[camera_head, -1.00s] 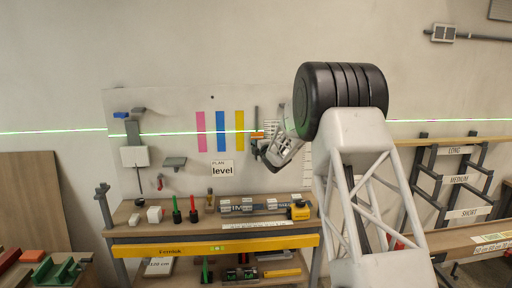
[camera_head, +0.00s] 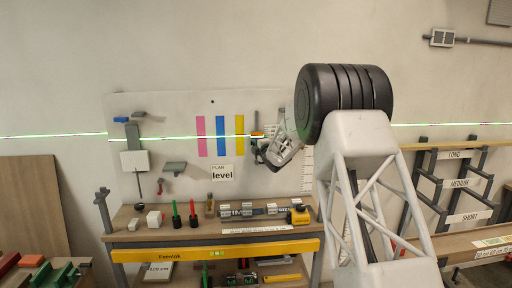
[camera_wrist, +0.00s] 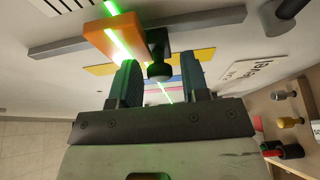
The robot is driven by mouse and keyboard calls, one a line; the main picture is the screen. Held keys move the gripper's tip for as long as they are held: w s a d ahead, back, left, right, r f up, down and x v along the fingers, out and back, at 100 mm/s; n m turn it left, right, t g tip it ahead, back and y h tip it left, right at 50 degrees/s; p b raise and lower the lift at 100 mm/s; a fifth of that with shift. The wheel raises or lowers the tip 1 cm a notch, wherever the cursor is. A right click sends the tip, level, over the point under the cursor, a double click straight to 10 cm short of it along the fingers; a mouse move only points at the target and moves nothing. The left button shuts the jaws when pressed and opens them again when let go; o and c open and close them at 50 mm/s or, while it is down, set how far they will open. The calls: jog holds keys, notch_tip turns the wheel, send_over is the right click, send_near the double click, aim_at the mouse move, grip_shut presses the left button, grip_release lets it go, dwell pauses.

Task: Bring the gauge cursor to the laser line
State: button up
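The gauge cursor is an orange block (camera_wrist: 116,35) on a grey rail (camera_wrist: 205,34), with a dark round knob (camera_wrist: 159,71) beside it. In the head view the cursor (camera_head: 257,134) is small, near the right part of the wall board. The green laser line (camera_head: 185,136) runs across the wall at the cursor's height. In the wrist view the laser's green stripe falls across the orange block. My gripper (camera_wrist: 160,77) has its fingers apart, one on each side of the knob. I cannot tell whether either finger touches it.
Pink, blue and yellow strips and a "level" sign (camera_head: 222,173) are on the board left of my gripper. Below is a workbench (camera_head: 215,247) with several tools. A rack (camera_head: 455,180) stands at the right. Open wall lies above the board.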

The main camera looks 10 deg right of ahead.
jog(key=shift+o, duration=0.5)
jog(key=shift+s+d, duration=0.1)
jog(key=shift+s, duration=0.05)
jog(key=v, duration=0.7)
jog(key=shift+s, duration=0.25)
jog(key=shift+d, duration=0.1)
